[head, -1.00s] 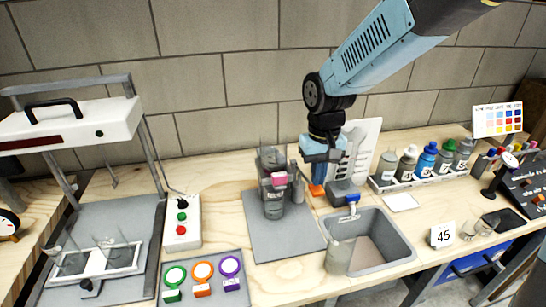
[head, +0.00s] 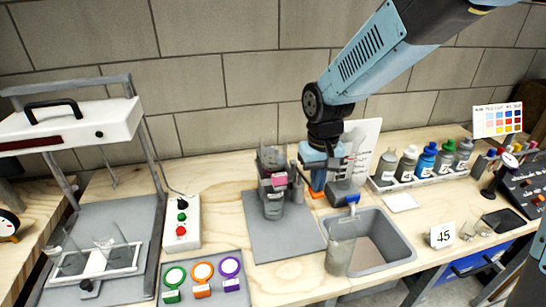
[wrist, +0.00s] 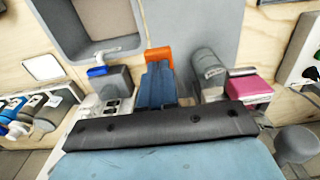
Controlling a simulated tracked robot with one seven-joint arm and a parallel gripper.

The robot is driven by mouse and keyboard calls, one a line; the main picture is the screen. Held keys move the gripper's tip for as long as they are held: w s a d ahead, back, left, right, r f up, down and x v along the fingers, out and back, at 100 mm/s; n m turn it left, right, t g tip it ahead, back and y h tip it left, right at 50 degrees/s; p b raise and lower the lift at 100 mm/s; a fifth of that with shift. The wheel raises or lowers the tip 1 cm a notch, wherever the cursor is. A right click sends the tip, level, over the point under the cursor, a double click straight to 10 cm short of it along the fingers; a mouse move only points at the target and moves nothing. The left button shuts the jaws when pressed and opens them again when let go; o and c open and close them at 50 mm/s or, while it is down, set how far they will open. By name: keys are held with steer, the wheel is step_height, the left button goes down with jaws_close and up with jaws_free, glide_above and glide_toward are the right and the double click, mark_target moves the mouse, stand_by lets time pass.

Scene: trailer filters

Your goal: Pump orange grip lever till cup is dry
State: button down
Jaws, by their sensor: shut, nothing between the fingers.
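The orange grip lever (head: 317,194) shows as a small orange piece behind the sink, right of the grey pump cylinder (head: 297,186). It also shows in the wrist view (wrist: 158,54), just beyond my fingertips. My gripper (head: 318,186) points down over the lever, shut and empty; its blue fingers (wrist: 158,68) appear in the wrist view. Whether they touch the lever I cannot tell. The clear cup (head: 268,160) tops a grey holder with a pink clip (head: 272,181), left of the cylinder. Its liquid level is not clear.
A grey sink (head: 398,254) with a blue-tipped tap (head: 352,199) and a clear beaker (head: 339,256) lie in front. A bottle rack (head: 421,174) stands right; a control box (head: 181,222) stands left. Bare wood separates the control box and grey mat (head: 270,242).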

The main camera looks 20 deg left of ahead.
steer(key=shift+f, duration=2.3)
steer(key=shift+r, duration=3.2)
steer(key=shift+f, duration=0.1)
stand_by(0.3)
stand_by(1.2)
steer(key=shift+r, duration=2.65)
